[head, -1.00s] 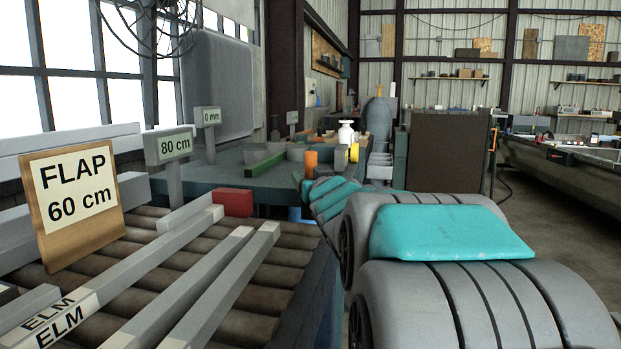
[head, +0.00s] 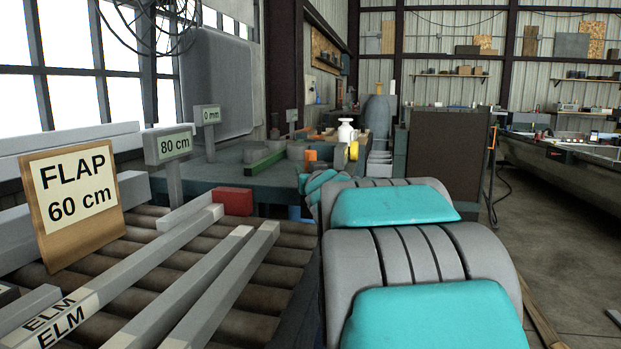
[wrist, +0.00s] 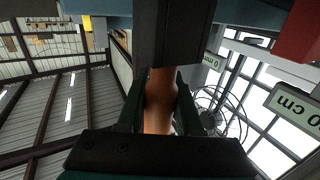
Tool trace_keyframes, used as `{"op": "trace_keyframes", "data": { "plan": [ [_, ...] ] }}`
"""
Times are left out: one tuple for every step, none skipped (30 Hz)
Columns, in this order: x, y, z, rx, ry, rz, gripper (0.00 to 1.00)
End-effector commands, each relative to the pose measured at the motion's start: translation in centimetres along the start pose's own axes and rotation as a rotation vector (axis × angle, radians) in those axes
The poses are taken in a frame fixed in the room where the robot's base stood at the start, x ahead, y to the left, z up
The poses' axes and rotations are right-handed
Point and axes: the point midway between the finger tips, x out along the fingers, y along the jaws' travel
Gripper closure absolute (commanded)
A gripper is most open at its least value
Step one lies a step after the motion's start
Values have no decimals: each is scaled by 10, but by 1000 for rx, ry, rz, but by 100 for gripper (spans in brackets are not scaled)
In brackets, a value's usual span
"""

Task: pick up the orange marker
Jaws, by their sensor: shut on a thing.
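The orange marker (wrist: 158,112) stands between the two dark green fingers of my gripper (wrist: 160,88) in the wrist view. The fingers are shut on it from both sides. A dark block hides its far end. In the head view a small orange patch of the marker (head: 311,155) shows above the teal arm links at the bench.
A roller table with grey bars (head: 185,262), a "FLAP 60 cm" sign (head: 72,205) and a red block (head: 233,201) fills the left. The bench (head: 205,182) behind holds a white bottle (head: 346,131), a yellow piece (head: 353,151) and a green bar (head: 262,165). Open floor lies right.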

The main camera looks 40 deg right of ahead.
Motion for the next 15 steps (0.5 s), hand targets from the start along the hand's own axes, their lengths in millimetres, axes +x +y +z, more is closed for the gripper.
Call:
{"op": "trace_keyframes", "data": {
  "plan": [
    [0, 0, 0, 0, 0, 0, 78],
    [0, 0, 0, 0, 0, 0, 81],
    [0, 0, 0, 0, 0, 0, 86],
    [0, 0, 0, 0, 0, 0, 89],
    [0, 0, 0, 0, 0, 0, 92],
    [0, 0, 0, 0, 0, 0, 97],
    [0, 0, 0, 0, 0, 0, 100],
    [0, 0, 0, 0, 0, 0, 100],
    [0, 0, 0, 0, 0, 0, 100],
    [0, 0, 0, 0, 0, 0, 100],
    [0, 0, 0, 0, 0, 0, 100],
    [0, 0, 0, 0, 0, 0, 100],
    [0, 0, 0, 0, 0, 0, 100],
    [0, 0, 0, 0, 0, 0, 100],
    [0, 0, 0, 0, 0, 0, 100]
  ]
}}
